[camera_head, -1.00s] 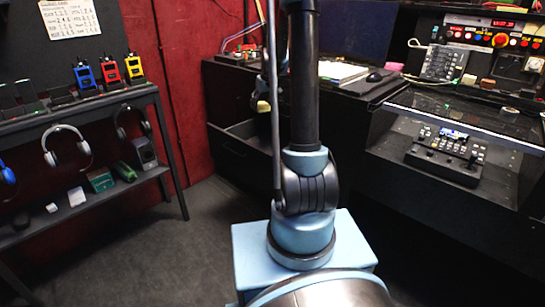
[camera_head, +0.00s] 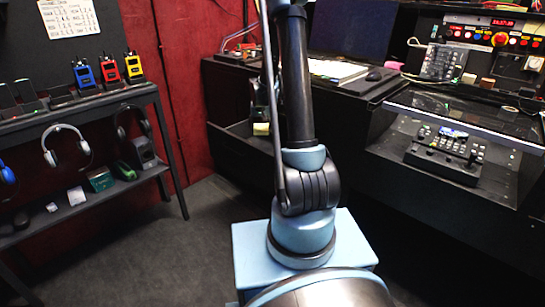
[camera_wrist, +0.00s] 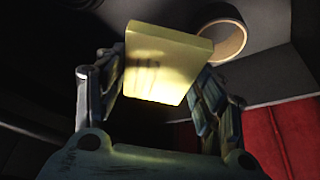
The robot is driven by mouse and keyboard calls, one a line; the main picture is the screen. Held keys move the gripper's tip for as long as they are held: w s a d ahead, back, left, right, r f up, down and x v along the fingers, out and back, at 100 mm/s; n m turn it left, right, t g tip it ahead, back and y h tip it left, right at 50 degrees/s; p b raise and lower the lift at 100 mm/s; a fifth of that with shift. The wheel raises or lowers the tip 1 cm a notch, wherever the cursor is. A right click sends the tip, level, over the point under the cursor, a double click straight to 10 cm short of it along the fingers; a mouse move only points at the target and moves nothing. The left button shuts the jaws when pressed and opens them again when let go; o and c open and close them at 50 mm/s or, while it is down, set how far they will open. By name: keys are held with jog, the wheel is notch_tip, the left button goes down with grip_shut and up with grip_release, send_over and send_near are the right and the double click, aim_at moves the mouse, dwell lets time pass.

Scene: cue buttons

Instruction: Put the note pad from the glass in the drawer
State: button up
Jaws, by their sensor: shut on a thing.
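The yellow note pad (camera_wrist: 165,62) is held between the fingers of my gripper (camera_wrist: 160,75), which is shut on it in the wrist view. In the head view the pad (camera_head: 261,128) is a small yellow patch just left of my arm, at the open drawer (camera_head: 236,143) of the dark desk. My arm hides most of the gripper and part of the drawer there. I cannot tell whether the pad touches the drawer floor. The glass top (camera_head: 465,112) is at the right, over a control panel.
A tape roll (camera_wrist: 222,40) lies on a grey surface beyond the pad in the wrist view. The desk top (camera_head: 375,90) holds papers and a mouse (camera_head: 374,75). A shelf rack (camera_head: 75,115) with radios and headphones stands at the left. The floor between is clear.

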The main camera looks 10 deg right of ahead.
jog(key=s+d+f+m+h, duration=0.1)
jog(key=s+d+f+m, duration=0.3)
jog(key=s+f, duration=0.1)
send_over(263, 143)
jog(key=s, duration=0.4)
jog(key=shift+g, duration=0.3)
notch_tip(263, 143, down, 6)
jog(key=shift+w+a+r, duration=0.15)
jog(key=shift+w+a+f, duration=0.2)
jog(key=shift+w+f, duration=0.8)
jog(key=shift+w, duration=0.15)
jog(key=o, duration=1.1)
jog(key=shift+r, duration=0.1)
